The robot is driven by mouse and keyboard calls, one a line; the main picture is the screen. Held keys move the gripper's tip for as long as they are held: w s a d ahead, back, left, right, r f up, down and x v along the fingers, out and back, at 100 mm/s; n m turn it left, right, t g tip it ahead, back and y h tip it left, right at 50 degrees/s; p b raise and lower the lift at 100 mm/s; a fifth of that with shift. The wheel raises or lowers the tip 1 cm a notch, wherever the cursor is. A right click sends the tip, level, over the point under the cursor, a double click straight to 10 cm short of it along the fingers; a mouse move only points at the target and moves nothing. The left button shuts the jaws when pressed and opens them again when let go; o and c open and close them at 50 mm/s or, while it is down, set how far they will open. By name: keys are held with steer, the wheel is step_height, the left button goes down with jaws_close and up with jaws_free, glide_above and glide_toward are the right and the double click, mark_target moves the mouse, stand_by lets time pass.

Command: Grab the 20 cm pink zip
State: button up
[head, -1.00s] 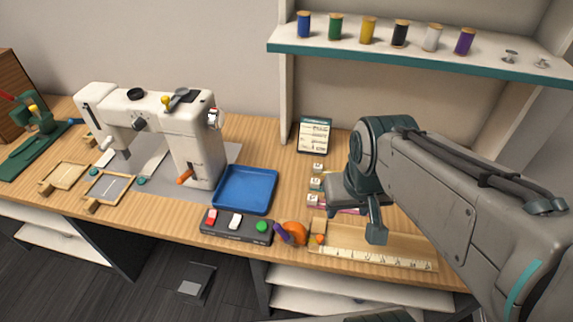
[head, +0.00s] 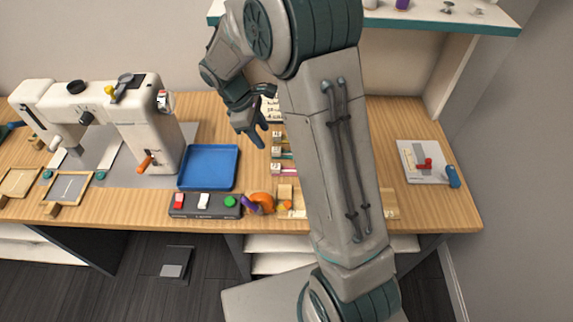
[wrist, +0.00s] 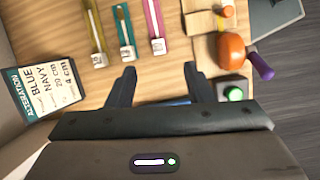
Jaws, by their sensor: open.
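In the wrist view a pink zip (wrist: 153,18) with a white end tag lies on the table, beyond my fingertips. A teal zip (wrist: 124,28) and an olive-yellow zip (wrist: 95,30) lie to its left, also tagged; the tag figures are too small to read surely. In the head view the pink zip (head: 288,171) lies nearest the front edge and my arm hides much of the row. My gripper (wrist: 159,73) is open and empty, with the pink zip's tag ahead between its fingers. My gripper (head: 258,122) is also seen above the table beside the zips.
A shelf (head: 470,22) overhangs at the back right.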

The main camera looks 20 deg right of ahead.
step_height(320, 180, down, 2)
steer(key=w+n, duration=0.1)
glide_above(276, 166)
steer(key=a, duration=0.2)
steer(key=shift+h, duration=0.3)
steer(key=f, duration=0.5)
steer(key=w+f+p, duration=0.1)
steer(key=f, duration=0.2)
steer(key=shift+d+f, duration=0.2)
steer(key=shift+f, duration=0.05)
steer(key=shift+a+p+x, duration=0.15)
steer(key=shift+p+x, duration=0.1)
steer(key=shift+x, duration=1.05)
steer(key=shift+a+p+x, duration=0.2)
steer(key=shift+p+x, duration=0.05)
steer(key=shift+x, duration=1.1)
steer(key=shift+s, duration=0.2)
steer(key=c, duration=0.9)
